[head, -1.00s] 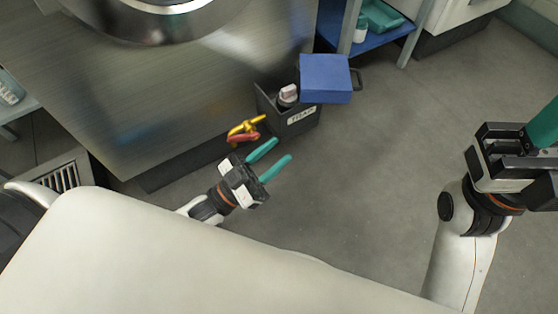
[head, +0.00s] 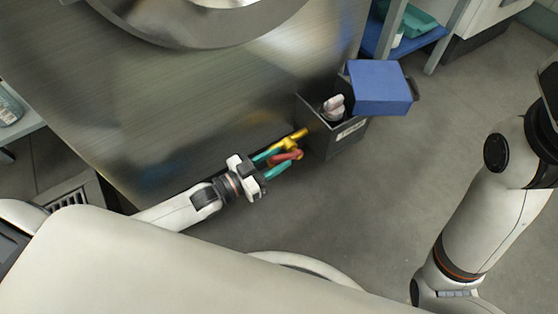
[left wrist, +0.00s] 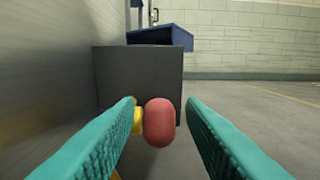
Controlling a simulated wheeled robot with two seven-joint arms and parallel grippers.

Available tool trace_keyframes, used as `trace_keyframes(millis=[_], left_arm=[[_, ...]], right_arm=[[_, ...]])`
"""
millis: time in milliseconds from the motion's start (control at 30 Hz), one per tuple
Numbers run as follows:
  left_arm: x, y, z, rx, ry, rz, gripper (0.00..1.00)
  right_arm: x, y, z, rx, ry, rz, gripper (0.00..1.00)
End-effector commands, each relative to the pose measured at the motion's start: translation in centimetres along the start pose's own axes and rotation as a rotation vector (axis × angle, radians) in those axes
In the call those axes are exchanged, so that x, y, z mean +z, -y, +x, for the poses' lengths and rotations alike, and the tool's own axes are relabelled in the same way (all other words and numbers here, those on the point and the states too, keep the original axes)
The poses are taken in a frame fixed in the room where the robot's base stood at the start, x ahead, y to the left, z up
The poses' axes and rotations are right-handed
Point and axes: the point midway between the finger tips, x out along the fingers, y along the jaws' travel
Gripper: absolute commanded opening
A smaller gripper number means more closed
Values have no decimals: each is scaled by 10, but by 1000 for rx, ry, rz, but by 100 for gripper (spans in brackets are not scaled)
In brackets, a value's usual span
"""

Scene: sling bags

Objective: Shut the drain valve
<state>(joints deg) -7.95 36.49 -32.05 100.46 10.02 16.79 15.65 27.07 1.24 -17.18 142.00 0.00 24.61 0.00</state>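The drain valve is a yellow fitting (head: 293,138) with a red handle (head: 287,155), low beside the metal-sided unit. In the left wrist view the red handle (left wrist: 159,122) shows end-on as a rounded shape, with part of the yellow fitting (left wrist: 137,122) to its left. My left gripper (head: 277,163) is open, its teal fingers pointing at the valve. In the left wrist view its fingers (left wrist: 160,108) stand on either side of the red handle, with visible gaps. I cannot tell how deep the handle sits between them. My right gripper is out of view; only its arm shows at right.
A dark grey labelled box (head: 345,138) with a blue lid or block (head: 379,88) stands just beyond the valve. A pale object (head: 334,106) sits in its opening. The metal-sided unit (head: 200,90) borders the valve. Open grey floor (head: 420,170) lies to the right.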

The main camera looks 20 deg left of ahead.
Motion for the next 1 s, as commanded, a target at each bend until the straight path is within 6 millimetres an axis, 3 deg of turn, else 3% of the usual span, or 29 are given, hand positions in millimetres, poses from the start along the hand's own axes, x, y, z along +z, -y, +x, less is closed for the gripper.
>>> trace_keyframes(millis=[133,433,667,1000], left_arm=[[0,0,10,0,1,1,36],[1,0,12,0,0,0,36],[1,0,12,0,0,0,0],[2,0,12,0,-7,0,0]], right_arm=[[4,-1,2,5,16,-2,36],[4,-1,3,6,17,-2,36],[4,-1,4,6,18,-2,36],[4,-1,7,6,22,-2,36]])
